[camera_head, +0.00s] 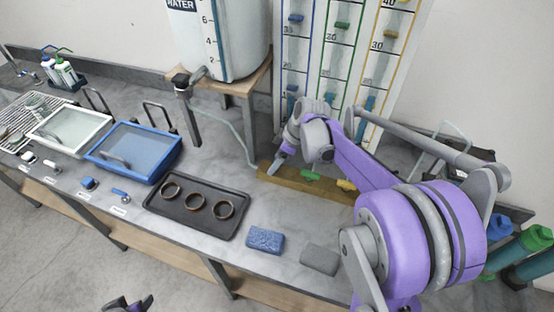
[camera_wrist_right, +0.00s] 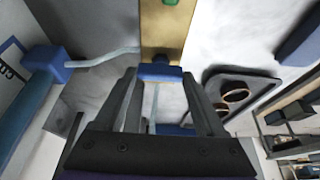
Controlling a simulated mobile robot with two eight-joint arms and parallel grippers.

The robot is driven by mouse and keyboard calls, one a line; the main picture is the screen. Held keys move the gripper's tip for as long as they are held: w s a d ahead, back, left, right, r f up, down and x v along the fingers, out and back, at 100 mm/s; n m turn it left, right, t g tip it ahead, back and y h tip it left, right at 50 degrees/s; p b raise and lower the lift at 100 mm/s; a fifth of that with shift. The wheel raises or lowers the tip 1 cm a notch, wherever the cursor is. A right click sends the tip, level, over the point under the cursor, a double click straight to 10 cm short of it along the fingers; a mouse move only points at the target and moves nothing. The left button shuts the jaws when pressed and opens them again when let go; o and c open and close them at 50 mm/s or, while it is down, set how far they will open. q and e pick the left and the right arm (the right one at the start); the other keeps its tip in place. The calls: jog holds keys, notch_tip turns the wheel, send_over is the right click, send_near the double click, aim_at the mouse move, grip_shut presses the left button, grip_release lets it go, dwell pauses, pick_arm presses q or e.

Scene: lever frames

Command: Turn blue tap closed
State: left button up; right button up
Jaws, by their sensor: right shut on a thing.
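The blue tap (camera_wrist_right: 160,73) sits near one end of the brass-coloured block (camera_wrist_right: 160,30). In the right wrist view its handle lies crosswise to the block's length. My right gripper (camera_wrist_right: 162,84) is shut on this handle, with a dark finger at each side. In the head view my right gripper (camera_head: 277,163) reaches down to the left end of the block (camera_head: 330,190) and hides the blue tap. The green tap (camera_head: 310,175) and the yellow tap (camera_head: 346,185) stand farther right on the block. My left gripper (camera_head: 128,304) is partly cut off at the bottom edge, away from the bench.
A water tank (camera_head: 230,45) on a wooden stand and a board of coloured scales (camera_head: 335,50) stand behind. A dark tray (camera_head: 165,209) with rings, a blue sponge (camera_head: 265,240) and a grey block (camera_head: 320,259) lie in front. Blue and white trays are at left.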

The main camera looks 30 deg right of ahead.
jog(key=m, duration=0.2)
jog(key=m+h, duration=0.1)
jog(key=m, duration=0.1)
jog(key=shift+a+t+h+b, duration=0.15)
jog(key=shift+t+h+b, duration=0.15)
jog(key=shift+t, duration=0.1)
jog(key=m+h, duration=0.1)
jog(key=m, duration=0.4)
jog(key=shift+a+h+b, duration=0.15)
jog(key=shift+h+b, duration=0.15)
jog(key=shift+h, duration=0.1)
jog(key=m+h, duration=0.1)
jog(key=m, duration=0.3)
jog(key=shift+a+m+h, duration=0.1)
jog(key=shift+m+h, duration=0.2)
jog(key=shift+h, duration=0.1)
jog(key=shift+m+g+h, duration=0.6)
jog(key=shift+m+g, duration=0.1)
jog(key=shift+m, duration=1.4)
jog(key=o, duration=1.3)
jog(key=v, duration=1.1)
jog(key=shift+w, duration=0.1)
